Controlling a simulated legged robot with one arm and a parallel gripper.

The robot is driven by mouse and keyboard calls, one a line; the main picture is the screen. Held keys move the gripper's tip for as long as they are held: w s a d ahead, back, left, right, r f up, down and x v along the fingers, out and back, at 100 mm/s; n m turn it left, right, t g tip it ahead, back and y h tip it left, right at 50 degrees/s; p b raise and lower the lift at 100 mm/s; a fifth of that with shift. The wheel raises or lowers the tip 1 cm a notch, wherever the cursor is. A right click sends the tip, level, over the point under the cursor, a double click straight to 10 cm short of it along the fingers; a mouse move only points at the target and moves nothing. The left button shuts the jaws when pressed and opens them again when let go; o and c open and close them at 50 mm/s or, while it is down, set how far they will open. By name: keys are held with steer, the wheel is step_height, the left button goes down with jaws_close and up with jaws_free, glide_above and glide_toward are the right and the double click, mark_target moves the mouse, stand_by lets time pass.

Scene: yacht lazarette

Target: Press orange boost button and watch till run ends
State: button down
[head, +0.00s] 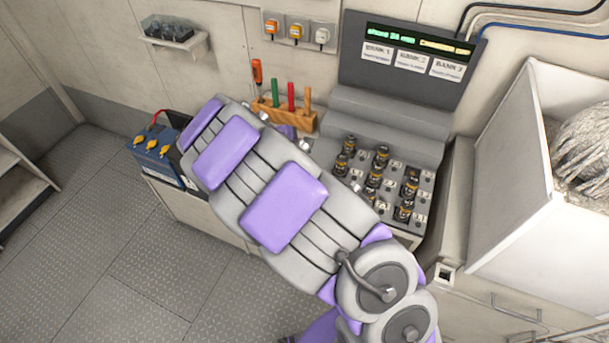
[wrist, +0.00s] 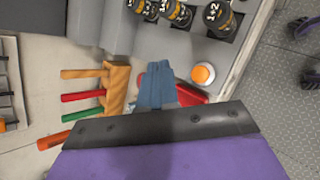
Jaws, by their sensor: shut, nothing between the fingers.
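The orange boost button (wrist: 203,74) is a round orange cap in a white ring, at the edge of the grey charger panel in the wrist view. My gripper (wrist: 157,68) shows there as blue-grey fingers, shut and empty. Its tips are left of the button in the picture; I see no contact. In the head view my arm covers the button and most of the gripper. The charger (head: 390,150) has a dark display (head: 418,40) with green text, apparently ending "24 min", and yellow text too small to read. Several black-and-gold batteries (head: 373,180) stand in its slots.
A wooden rack (head: 268,115) of coloured-handled tools stands beside the charger, close to my fingers. A red object (wrist: 188,94) lies partly hidden behind the fingers. A blue battery box (head: 155,150) is at left, a white open bin (head: 510,165) at right.

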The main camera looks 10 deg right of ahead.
step_height(320, 180, down, 7)
steer(key=b, duration=0.5)
steer(key=shift+r, duration=0.1)
steer(key=shift+f+b, duration=0.35)
steer(key=shift+f, duration=0.4)
steer(key=shift+a+f, duration=0.15)
steer(key=shift+a, duration=0.1)
steer(key=shift+d, duration=0.1)
steer(key=shift+f, duration=0.1)
stand_by(0.8)
steer(key=shift+f, duration=0.25)
